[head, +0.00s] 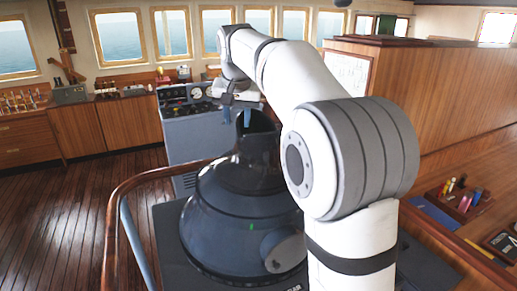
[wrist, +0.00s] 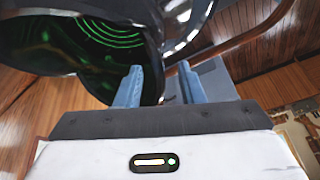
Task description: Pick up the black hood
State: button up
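The black hood (head: 258,155) is a glossy dark funnel on top of a round radar unit (head: 225,215), upright with its open mouth at the top. My gripper (head: 237,117) is at the hood's upper rim, its blue fingers pointing down. In the wrist view the hood (wrist: 155,35) fills the upper left and middle, and green rings glow inside it. The gripper's two blue fingers (wrist: 160,85) are spread apart, with part of the hood's dark wall showing between them. I cannot tell whether either finger touches it.
A curved wooden handrail (head: 112,215) runs around the radar unit on the left. A grey control console (head: 190,120) stands behind it. A wooden partition (head: 435,85) and a desk with small items (head: 460,198) are at the right. The plank floor (head: 60,215) at the left is clear.

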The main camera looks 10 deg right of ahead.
jog(key=shift+x, duration=1.35)
jog(key=shift+s, duration=0.1)
jog(key=shift+c, duration=0.3)
grip_shut()
